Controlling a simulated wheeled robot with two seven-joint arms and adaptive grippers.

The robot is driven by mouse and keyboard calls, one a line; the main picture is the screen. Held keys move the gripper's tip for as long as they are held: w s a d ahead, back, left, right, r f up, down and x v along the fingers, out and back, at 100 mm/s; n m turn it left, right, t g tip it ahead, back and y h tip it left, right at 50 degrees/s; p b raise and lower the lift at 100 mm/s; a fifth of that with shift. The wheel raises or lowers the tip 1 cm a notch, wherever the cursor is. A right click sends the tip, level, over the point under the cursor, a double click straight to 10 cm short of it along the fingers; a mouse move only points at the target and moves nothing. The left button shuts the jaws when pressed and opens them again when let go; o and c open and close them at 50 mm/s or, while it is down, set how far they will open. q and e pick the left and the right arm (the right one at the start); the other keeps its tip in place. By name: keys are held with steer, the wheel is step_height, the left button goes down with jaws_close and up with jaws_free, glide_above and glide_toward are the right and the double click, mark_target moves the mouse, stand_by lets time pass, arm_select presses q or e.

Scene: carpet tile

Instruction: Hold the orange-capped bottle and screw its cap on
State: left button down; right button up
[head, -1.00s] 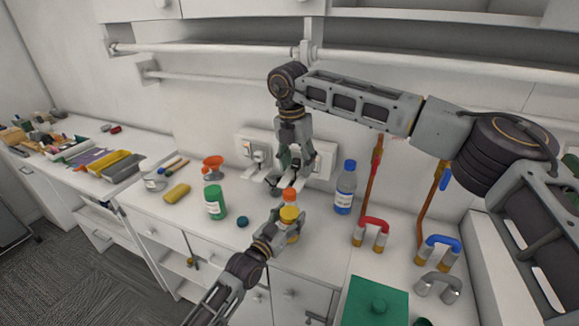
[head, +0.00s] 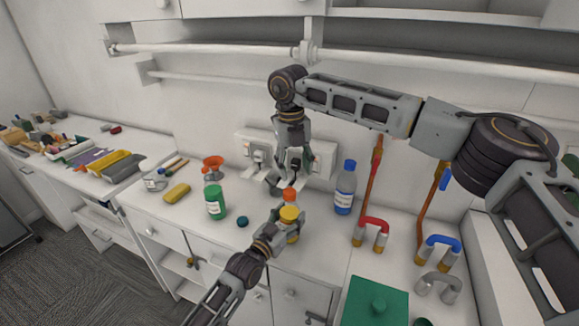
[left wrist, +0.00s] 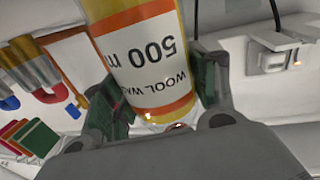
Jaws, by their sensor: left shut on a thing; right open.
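The bottle (head: 289,213) shows yellow-orange with its orange cap (head: 289,194) at the top in the head view. I cannot tell whether the cap is tight. My left gripper (head: 279,231) is shut around the bottle's body from the lower left. In the left wrist view the bottle's white label (left wrist: 147,52), with orange bands, shows upside down between the dark green finger pads. My right gripper (head: 282,183) is open, fingers pointing down, just above and beside the orange cap. Its fingers partly overlap the wall outlet behind, so the exact gap to the cap is unclear.
A blue-capped bottle (head: 345,188) stands right of the held bottle.

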mark_target(290, 191)
steer(key=n, duration=0.6)
steer(key=shift+s+a, duration=0.15)
steer(key=shift+a, duration=0.2)
steer(key=n, duration=0.5)
steer(key=shift+a+n+y, duration=0.2)
steer(key=shift+n+y, duration=0.1)
steer(key=shift+n, duration=0.1)
steer(key=n, duration=0.5)
steer(key=shift+a, duration=0.15)
steer(key=n, duration=0.6)
steer(key=shift+n, duration=0.3)
steer(key=shift+f, duration=0.15)
steer(key=shift+f, duration=3.9)
